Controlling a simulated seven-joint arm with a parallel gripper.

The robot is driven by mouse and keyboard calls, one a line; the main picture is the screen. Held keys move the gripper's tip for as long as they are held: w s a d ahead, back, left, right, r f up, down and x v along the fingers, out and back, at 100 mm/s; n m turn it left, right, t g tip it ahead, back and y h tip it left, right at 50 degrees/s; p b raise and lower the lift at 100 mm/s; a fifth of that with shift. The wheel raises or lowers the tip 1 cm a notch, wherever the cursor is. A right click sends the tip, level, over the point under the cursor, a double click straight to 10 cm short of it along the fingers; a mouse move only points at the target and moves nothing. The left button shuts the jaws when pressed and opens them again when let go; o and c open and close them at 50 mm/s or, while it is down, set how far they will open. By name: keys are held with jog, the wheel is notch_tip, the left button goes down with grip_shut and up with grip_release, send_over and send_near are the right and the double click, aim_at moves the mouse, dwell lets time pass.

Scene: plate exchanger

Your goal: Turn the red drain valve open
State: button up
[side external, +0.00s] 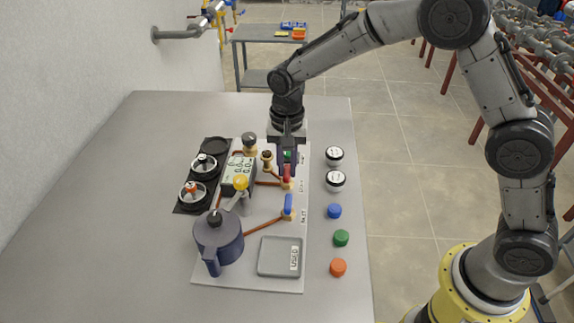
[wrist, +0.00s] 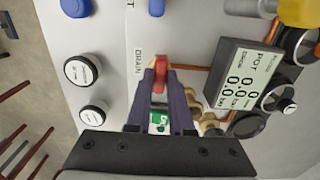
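The red drain valve handle (wrist: 160,68) is a short red lever next to the printed word DRAIN in the wrist view. In the side external view, the red handle (side external: 287,172) shows just below my fingers, on a brass fitting. My gripper (wrist: 160,82) points down over it, with one dark finger on each side of the handle. A narrow gap shows between the fingers, with the red handle at their tips and a green label or part (wrist: 159,120) behind. I cannot tell whether the fingertips press on the handle. The fingers hide the handle's lower part.
A blue-handled valve (side external: 288,206) stands nearby. A display box (side external: 238,172) and black-rimmed gauges (side external: 203,165) lie to the left. A dark jug (side external: 218,240) and a grey tray (side external: 279,258) are at the front. Two white-topped knobs (side external: 335,181) and coloured caps (side external: 341,238) line the right.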

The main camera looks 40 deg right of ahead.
grip_shut()
jog(key=shift+n, duration=0.4)
jog(key=n, duration=0.7)
jog(key=shift+n, duration=0.3)
jog(key=n, duration=0.9)
jog(key=shift+r+n, duration=0.1)
jog(key=shift+n, duration=0.3)
jog(key=o, duration=0.6)
grip_release()
